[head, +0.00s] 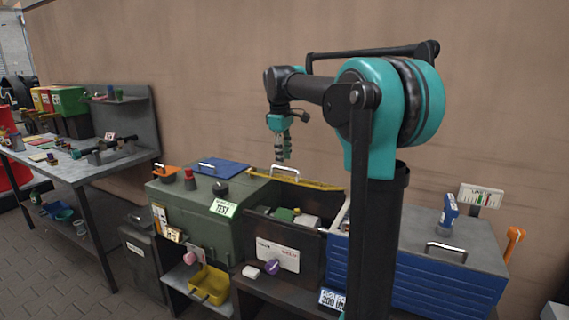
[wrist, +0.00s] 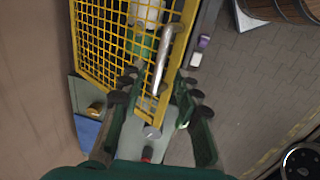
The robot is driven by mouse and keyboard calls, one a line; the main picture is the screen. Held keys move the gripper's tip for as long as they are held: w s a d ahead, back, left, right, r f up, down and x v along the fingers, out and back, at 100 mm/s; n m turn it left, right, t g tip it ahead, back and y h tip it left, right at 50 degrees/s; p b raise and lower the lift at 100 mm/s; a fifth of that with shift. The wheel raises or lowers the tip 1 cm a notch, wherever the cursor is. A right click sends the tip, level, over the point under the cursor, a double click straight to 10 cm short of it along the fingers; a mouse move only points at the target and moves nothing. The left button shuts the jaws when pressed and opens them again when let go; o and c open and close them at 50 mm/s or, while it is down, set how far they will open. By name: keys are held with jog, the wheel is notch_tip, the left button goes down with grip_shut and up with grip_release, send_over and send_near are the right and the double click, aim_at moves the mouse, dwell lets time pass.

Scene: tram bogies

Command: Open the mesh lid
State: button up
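The yellow mesh lid (head: 318,184) shows in the head view as a thin strip along the back of a dark bin (head: 318,240), seen nearly edge-on. The bin's contents show below it, so the lid looks raised at an angle; how far is unclear. Its pale bar handle (head: 285,171) stands above the strip. My gripper (head: 283,153) is just above the handle, fingers pointing down. In the wrist view the yellow mesh (wrist: 112,35) fills the upper left. The handle (wrist: 163,60) extends between the spread fingers of my gripper (wrist: 158,92), with space on both sides.
Left of the bin is a green box (head: 195,215) with a blue plate (head: 222,167) on top. On the right is a blue drawer chest (head: 420,275) with a bottle (head: 448,212). A yellow bin (head: 209,285) sits on the low shelf. The wall stands close behind.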

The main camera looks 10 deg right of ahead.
jog(key=shift+w+d+f, duration=0.15)
jog(key=shift+f, duration=1.3)
grip_shut()
